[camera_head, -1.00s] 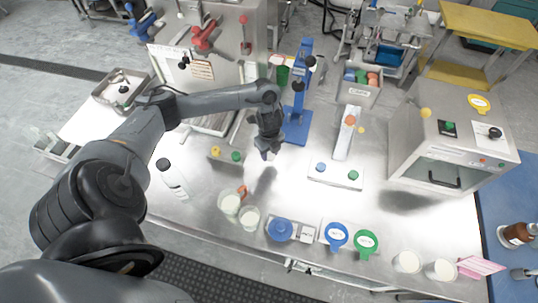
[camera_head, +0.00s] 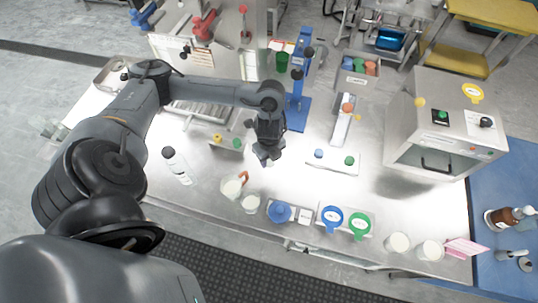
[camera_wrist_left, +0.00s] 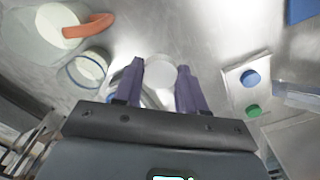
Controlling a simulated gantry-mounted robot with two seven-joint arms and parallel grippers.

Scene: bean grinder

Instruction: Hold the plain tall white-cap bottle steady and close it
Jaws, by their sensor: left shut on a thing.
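A tall clear bottle (camera_head: 179,168) with a dark top stands upright at the left of the steel table. I cannot tell whether it is the white-cap bottle. My left gripper (camera_head: 267,157) points down over the middle of the table, right of this bottle and apart from it. In the left wrist view my left gripper (camera_wrist_left: 161,86) is shut on a white round piece (camera_wrist_left: 160,72) that looks like a cap. What lies under this piece is mostly hidden. My right gripper is in neither view.
A jug with an orange handle (camera_head: 232,187) and a white cup (camera_head: 251,203) stand near the gripper. A plate with blue and green knobs (camera_head: 333,160) lies to its right. A blue stand (camera_head: 297,112) rises behind. Blue and green round pieces (camera_head: 332,216) line the front.

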